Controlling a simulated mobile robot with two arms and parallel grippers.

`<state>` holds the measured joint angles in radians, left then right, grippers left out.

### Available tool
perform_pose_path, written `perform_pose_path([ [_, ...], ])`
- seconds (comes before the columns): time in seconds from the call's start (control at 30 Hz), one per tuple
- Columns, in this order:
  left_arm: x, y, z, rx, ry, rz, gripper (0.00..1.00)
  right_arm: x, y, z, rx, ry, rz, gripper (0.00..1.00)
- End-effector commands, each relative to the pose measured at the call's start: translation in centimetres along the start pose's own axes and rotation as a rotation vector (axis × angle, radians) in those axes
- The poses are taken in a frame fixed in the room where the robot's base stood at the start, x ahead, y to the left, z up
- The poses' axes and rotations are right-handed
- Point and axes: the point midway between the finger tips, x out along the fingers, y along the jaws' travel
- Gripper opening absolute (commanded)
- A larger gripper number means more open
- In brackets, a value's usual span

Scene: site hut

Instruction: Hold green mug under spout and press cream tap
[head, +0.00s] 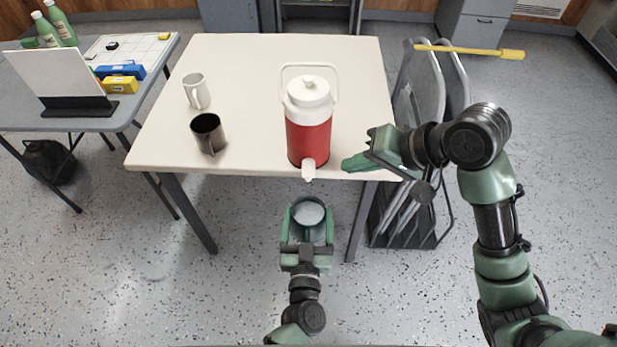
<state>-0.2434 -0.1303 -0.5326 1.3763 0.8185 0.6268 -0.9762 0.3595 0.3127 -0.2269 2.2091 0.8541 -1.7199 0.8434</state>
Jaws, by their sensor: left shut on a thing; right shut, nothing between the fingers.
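A red and white drinks jug (308,135) stands at the front edge of the cream table. Its cream tap (309,169) juts out over the edge. My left gripper (307,228) is shut on the green mug (309,212), which is upright below and in front of the tap. The mug's inside looks pale; I cannot tell whether it holds liquid. My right gripper (350,164) is shut and empty, just right of the jug's lower part and the tap, with a small gap.
A white mug (195,91) and a dark mug (207,133) stand on the left of the table (240,60). Folded chairs (421,80) lean at the table's right side. A grey side table (20,90) with a whiteboard-like panel stands at left.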

Motion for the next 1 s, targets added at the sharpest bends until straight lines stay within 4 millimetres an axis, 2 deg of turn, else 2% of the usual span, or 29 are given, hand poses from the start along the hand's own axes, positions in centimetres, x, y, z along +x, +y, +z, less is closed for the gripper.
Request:
perform_pose_path([
  [0.5, -2.5, 0.1, -0.2, -0.002, 0.004, -0.001, 0.23, -0.6, -0.5, -0.2, 0.0, 0.0, 0.0, 0.0],
  [1.0, -2.8, 0.1, -0.1, -0.002, 0.005, -0.001, 0.23, -0.6, -0.5, -0.2, 0.0, 0.0, 0.0, 0.0],
])
